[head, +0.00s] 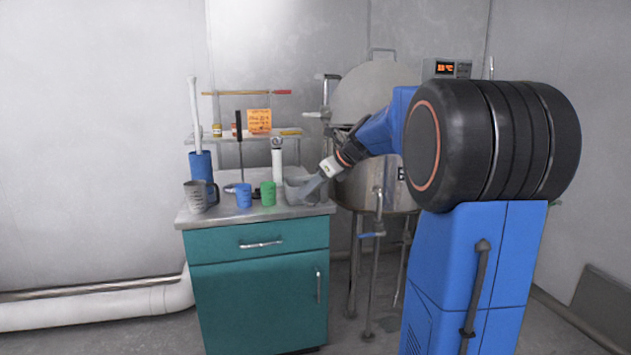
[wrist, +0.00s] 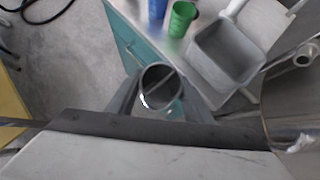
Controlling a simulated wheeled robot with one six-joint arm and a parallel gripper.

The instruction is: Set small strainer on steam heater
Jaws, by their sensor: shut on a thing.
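My gripper (wrist: 160,95) is shut on a small round grey metal cup-like piece, which looks like the small strainer (wrist: 160,76); its round open rim faces the wrist camera. In the head view my gripper (head: 312,187) is at the right end of the counter, by a grey square basin (head: 294,194); the held piece cannot be made out there. In the wrist view the basin (wrist: 222,60) is up and right of the held piece, apart from it. A large steel tank (head: 372,190) stands right of the counter. I cannot tell which thing is the steam heater.
On the counter stand a blue cup (head: 243,197), a green cup (head: 268,194) and a grey jug (head: 196,196). A shelf (head: 225,138) is behind. A lever valve (head: 372,234) hangs below the tank. The floor left of the cabinet (head: 258,297) looks mostly clear.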

